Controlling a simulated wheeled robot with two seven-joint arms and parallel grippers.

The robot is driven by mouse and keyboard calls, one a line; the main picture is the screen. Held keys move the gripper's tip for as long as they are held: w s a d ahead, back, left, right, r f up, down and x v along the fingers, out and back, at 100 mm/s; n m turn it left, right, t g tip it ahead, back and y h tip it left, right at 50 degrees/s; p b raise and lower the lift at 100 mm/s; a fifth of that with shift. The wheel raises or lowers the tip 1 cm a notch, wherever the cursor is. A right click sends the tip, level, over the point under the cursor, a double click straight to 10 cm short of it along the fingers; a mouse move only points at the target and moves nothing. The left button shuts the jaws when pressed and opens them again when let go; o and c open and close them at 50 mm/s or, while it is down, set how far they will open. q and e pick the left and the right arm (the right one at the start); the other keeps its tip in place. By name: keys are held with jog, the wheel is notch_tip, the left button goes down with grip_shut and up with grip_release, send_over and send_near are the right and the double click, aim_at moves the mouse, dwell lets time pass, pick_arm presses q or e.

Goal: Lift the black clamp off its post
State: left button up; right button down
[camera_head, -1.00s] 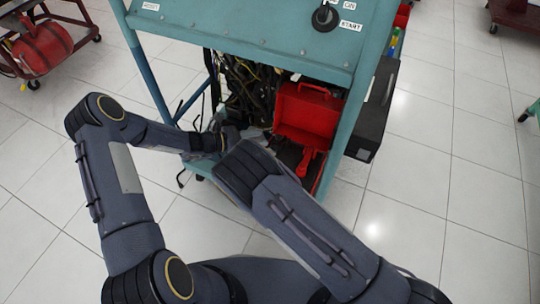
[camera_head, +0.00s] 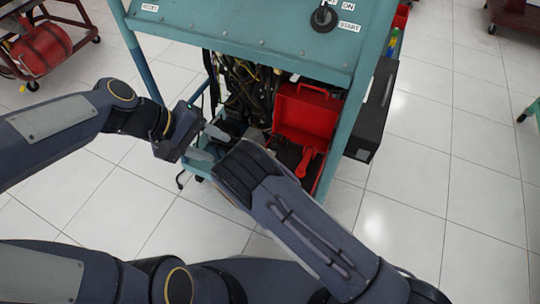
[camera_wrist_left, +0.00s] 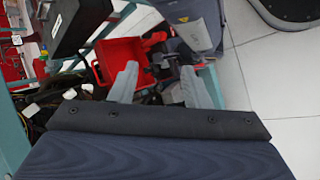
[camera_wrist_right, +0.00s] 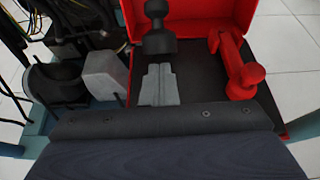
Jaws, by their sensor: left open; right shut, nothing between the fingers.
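The black clamp (camera_wrist_right: 157,28), a dark piece with a rounded knob, stands near the red clamp (camera_wrist_right: 237,68) on a dark top in the right wrist view. My right gripper (camera_wrist_right: 159,68) is shut and empty, its tips just in front of the black clamp; I cannot tell whether they touch it. In the head view my right forearm hides that gripper, and I cannot make out the black clamp clearly. The red clamp shows there (camera_head: 307,160). My left gripper (camera_head: 208,143) is open and empty at the stand's left front; its fingers also show in the left wrist view (camera_wrist_left: 160,82).
A red open box (camera_head: 305,112) stands behind the clamps, under the teal stand's panel (camera_head: 250,35). Dark cables (camera_head: 250,85) hang at its left. A grey block (camera_wrist_right: 104,75) sits left of my right gripper. A black case (camera_head: 372,110) is outside the right leg.

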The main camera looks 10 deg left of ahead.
aim_at(275, 142)
jog(key=shift+r, duration=0.1)
jog(key=r+p, duration=0.1)
jog(key=w+r+g+p, duration=0.1)
jog(key=r+g+p, duration=0.1)
jog(key=shift+w+d+y+p, duration=0.25)
jog(key=shift+d+y+p, duration=0.1)
jog(key=shift+y, duration=0.05)
jog(key=shift+w+r+g, duration=0.1)
jog(key=shift+w+g, duration=0.2)
jog(key=shift+w+d+r, duration=0.1)
jog(key=shift+w+r, duration=0.05)
jog(key=shift+w, duration=0.15)
pick_arm(q)
jog(key=s+a+r+m+t+y, duration=0.1)
jog(key=s+a+m, duration=0.1)
jog(key=s, duration=0.3)
jog(key=s+a+r+m+t+y, duration=0.1)
jog(key=s+r+m+y, duration=0.1)
jog(key=s, duration=0.4)
jog(key=shift+s+a+r+m+y, duration=0.3)
jog(key=shift+a+m, duration=0.1)
jog(key=shift+m, duration=0.5)
jog(key=shift+r+p, duration=0.65)
jog(key=shift+r, duration=0.2)
pick_arm(e)
jog(key=v, duration=0.7)
jog(key=shift+s+r, duration=0.25)
jog(key=shift+s, duration=0.05)
